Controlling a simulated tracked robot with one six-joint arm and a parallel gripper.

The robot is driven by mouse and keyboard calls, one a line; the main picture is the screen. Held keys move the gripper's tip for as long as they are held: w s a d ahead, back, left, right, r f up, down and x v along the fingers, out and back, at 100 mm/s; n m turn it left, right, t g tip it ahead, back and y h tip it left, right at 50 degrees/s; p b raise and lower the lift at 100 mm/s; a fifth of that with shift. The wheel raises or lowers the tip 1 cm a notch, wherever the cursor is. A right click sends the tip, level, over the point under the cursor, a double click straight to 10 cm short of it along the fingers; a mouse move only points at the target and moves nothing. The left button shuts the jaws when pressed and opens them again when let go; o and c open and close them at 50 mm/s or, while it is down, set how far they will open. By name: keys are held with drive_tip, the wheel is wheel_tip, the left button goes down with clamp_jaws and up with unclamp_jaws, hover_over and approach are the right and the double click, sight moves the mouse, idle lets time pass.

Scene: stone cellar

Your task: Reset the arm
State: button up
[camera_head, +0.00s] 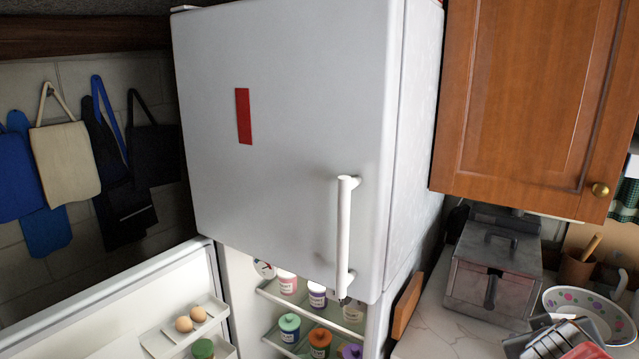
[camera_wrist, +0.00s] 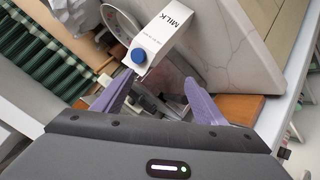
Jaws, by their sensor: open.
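My gripper (camera_wrist: 157,76) is in the wrist view, with its two purple fingers spread apart and nothing held between them. A white milk carton (camera_wrist: 163,35) with a blue cap lies beyond the fingertips, near a marble-like surface. In the head view, I cannot clearly make out my gripper or arm.
The fridge's upper door (camera_head: 290,130) is shut; its lower door (camera_head: 110,300) stands open at left, with eggs (camera_head: 190,319). Jars stand on the fridge shelves. A wooden cabinet (camera_head: 535,90) hangs above a counter with a grey appliance (camera_head: 492,265) and dotted bowl (camera_head: 560,297).

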drive_tip(key=s+a+f+g+y, duration=0.1)
drive_tip(key=s+a+y, duration=0.2)
drive_tip(key=a, duration=1)
drive_tip(key=s+a+f+g+y, duration=0.1)
drive_tip(key=s+a+y, duration=0.3)
drive_tip(key=a, duration=0.9)
drive_tip(key=s+g, duration=0.1)
drive_tip(key=s, duration=0.2)
drive_tip(key=shift+s+a, duration=0.2)
drive_tip(key=shift+a, duration=0.05)
